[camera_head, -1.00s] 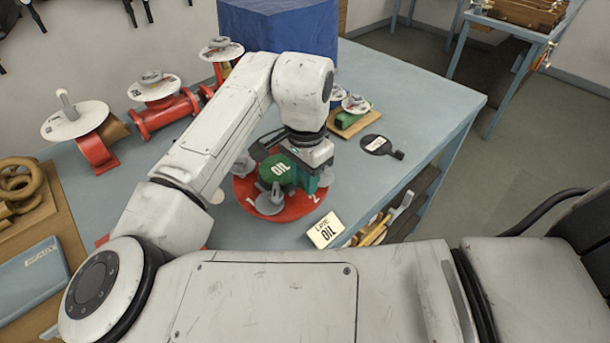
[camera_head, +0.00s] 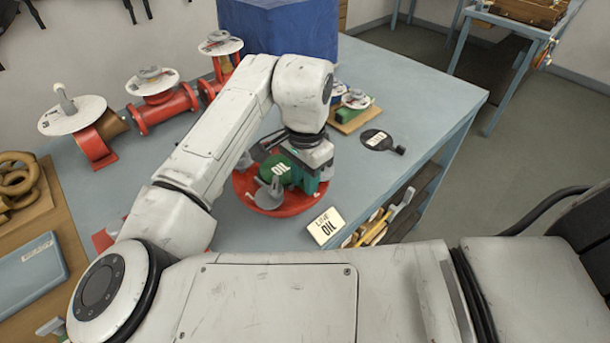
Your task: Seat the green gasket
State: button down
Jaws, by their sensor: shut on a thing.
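The green gasket (camera_head: 274,170), a flat green piece lettered OIL, is at my gripper (camera_head: 303,168). My gripper points down over a round red base (camera_head: 308,199) and is shut on the green gasket. The fingertips and the gasket's far edge are hidden by my wrist and gripper. Grey fittings (camera_head: 269,195) stand on the red base in front of the gasket. I cannot tell whether the gasket touches the base or a fitting. A card (camera_head: 326,226) reading LINE OIL stands at the table edge right of the base.
Red pipe pieces with white discs (camera_head: 158,98) stand along the back left. A blue block (camera_head: 280,30) is behind my arm. A black labelled paddle (camera_head: 381,143) lies to the right, near a small wooden stand (camera_head: 356,118). The table's far right is clear.

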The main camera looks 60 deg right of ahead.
jog(key=c, duration=0.8)
grip_release()
notch_tip(320, 180, up, 11)
jog(key=shift+f+b, duration=0.15)
jog(key=shift+b, duration=0.4)
